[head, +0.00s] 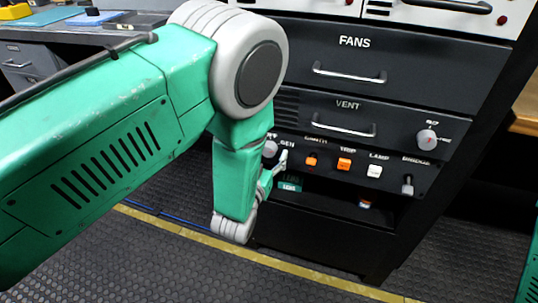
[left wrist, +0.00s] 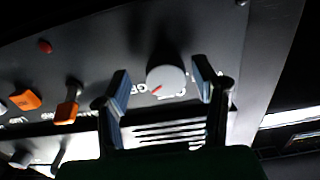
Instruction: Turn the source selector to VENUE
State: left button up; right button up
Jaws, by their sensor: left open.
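A round grey knob (head: 270,149) with a GEN label beside it sits at the left end of the lower switch panel. It is partly hidden by my left arm, and I cannot read VENUE anywhere. In the left wrist view the knob (left wrist: 165,78) shows a red pointer mark toward the picture's lower left. My left gripper (head: 278,168) is open at the knob; in the wrist view its fingers (left wrist: 161,86) stand on either side, with gaps visible. I cannot tell how far the fingertips are from the panel. My right gripper is out of view.
Right of the knob are an orange switch (head: 311,160), another orange switch (head: 344,163), a white switch (head: 374,171) and a lever (head: 407,186). A second knob (head: 427,139) is on the VENT panel. Drawer handles (head: 349,76) stick out above. Floor is free in front.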

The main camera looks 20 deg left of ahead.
pick_arm(q)
jog(key=shift+a, duration=0.35)
jog(key=c, duration=1.1)
jog(key=shift+c, duration=0.2)
